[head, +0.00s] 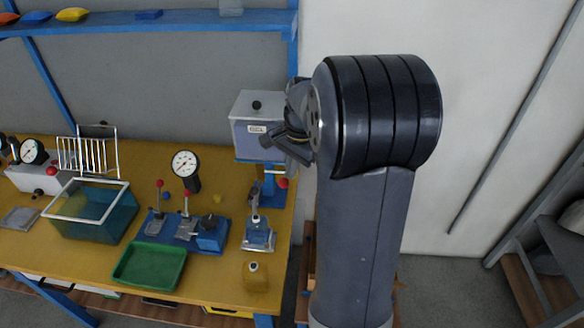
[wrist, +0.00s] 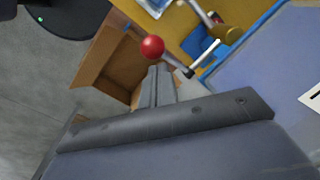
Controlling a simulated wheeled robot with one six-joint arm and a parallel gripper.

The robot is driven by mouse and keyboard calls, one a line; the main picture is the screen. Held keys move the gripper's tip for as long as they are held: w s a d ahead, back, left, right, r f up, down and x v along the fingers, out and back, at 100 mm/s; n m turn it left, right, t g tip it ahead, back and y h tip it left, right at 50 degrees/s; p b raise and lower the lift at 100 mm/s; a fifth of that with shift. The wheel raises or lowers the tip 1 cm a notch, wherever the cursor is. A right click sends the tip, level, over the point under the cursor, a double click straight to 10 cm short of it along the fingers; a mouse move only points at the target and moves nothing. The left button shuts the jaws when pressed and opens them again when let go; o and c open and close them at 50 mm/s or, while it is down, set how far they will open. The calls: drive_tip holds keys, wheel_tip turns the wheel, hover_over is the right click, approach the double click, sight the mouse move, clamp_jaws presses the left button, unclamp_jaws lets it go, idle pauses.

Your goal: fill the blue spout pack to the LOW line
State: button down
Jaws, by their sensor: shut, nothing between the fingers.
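The LOW line and fill level are too small to tell. The dispenser is a grey tank (head: 256,128) with a label, on a blue stand. Its lever ends in a red ball (head: 283,183); the ball also shows in the wrist view (wrist: 152,47), with a brass tap (wrist: 228,35) beside it. My gripper (wrist: 160,72) is shut and empty, its fingertips close to the red ball. Whether they touch it I cannot tell. In the head view my arm partly hides the gripper.
A yellow spout pack (head: 255,276) stands at the bench's front right corner. A green tray (head: 149,266), a blue lever press (head: 186,231), a dial gauge (head: 185,164) and a teal bin (head: 91,210) are to the left. The bench's right edge lies beside my arm.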

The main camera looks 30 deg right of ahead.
drive_tip(key=shift+f, duration=0.15)
drive_tip(key=shift+s+a+f+b, duration=0.1)
drive_tip(key=shift+s+a+b, duration=0.1)
drive_tip(key=shift+b, duration=0.45)
drive_tip(key=shift+s+a+f+t+h+b, duration=0.1)
drive_tip(key=shift+s+f+t+h+b, duration=0.15)
drive_tip(key=shift+t+h+b, duration=0.7)
drive_tip(key=b, duration=0.2)
drive_tip(key=f+t+b, duration=0.1)
drive_tip(key=b, duration=0.1)
drive_tip(key=s+f+b, duration=0.1)
drive_tip(key=b, duration=0.1)
drive_tip(key=shift+a+f+t+h, duration=0.1)
drive_tip(key=shift+a+t+h, duration=0.15)
drive_tip(key=shift+a, duration=0.1)
drive_tip(key=shift+s+a+f, duration=0.1)
drive_tip(key=shift+f, duration=0.05)
idle(0.6)
